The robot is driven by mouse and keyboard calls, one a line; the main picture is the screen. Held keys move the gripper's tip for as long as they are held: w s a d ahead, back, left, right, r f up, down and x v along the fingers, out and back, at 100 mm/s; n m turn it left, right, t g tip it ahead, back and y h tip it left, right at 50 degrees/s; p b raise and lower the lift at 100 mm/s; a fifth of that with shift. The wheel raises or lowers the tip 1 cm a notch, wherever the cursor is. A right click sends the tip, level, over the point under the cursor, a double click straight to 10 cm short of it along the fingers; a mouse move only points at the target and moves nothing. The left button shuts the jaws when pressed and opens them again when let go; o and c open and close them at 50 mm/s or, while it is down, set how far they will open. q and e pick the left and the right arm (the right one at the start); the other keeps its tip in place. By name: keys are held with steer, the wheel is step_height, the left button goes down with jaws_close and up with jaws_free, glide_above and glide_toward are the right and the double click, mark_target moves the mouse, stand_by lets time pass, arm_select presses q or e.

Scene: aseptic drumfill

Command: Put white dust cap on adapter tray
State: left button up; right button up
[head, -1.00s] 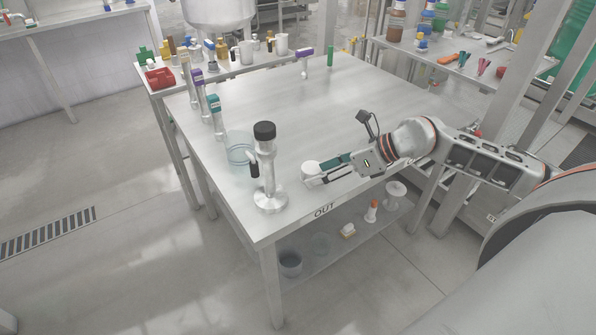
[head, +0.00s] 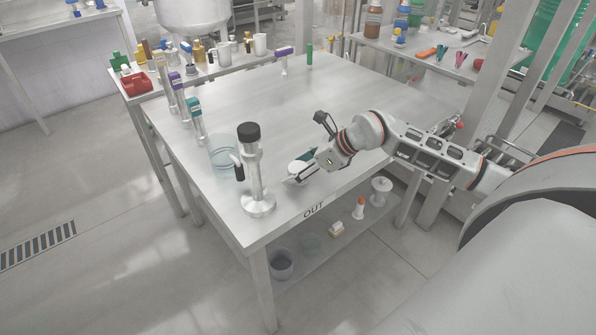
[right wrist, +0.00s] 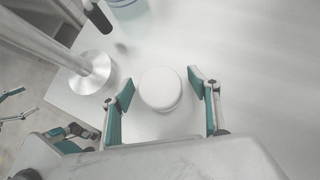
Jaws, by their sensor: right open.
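The white dust cap (right wrist: 160,89) is a round white disc on the steel table. In the right wrist view it sits between the two teal-padded fingers of my right gripper (right wrist: 160,92), with a gap to the finger on the right and a narrower one on the left. My right gripper is open around it. In the head view the cap (head: 298,167) shows at the right gripper (head: 303,174), near the table's front edge. I cannot make out an adapter tray for certain.
A steel fitting with a black top (head: 254,175) stands left of the right gripper, beside a clear beaker (head: 222,153). Several labelled tubes line the table's left edge. The table's middle (head: 290,110) is clear. A lower shelf (head: 322,245) holds small items.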

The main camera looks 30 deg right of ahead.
steer(key=c, duration=1.1)
steer(key=shift+r, duration=0.1)
